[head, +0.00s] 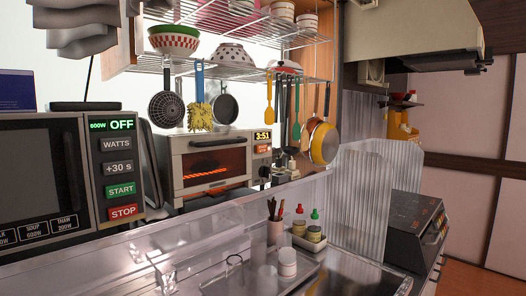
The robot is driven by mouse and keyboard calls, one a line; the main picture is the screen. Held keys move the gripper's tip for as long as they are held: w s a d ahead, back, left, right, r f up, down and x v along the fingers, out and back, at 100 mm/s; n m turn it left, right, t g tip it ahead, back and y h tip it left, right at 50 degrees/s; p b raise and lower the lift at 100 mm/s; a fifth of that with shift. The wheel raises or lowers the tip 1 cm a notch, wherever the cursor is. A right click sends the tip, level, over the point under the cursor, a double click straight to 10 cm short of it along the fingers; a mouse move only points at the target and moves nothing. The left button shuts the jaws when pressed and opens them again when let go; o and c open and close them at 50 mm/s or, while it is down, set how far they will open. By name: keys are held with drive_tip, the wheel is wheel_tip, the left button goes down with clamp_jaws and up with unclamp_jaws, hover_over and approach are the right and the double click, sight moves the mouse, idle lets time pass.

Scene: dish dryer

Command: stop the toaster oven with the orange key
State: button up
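My gripper is not in view.
A microwave (120,170) at the left has its own keys, including a red STOP key, and shows OFF. Pans and utensils hang from a wire rack (240,50) above the oven. Clear ribbed panels (385,190) and a sink area (350,275) lie in front.

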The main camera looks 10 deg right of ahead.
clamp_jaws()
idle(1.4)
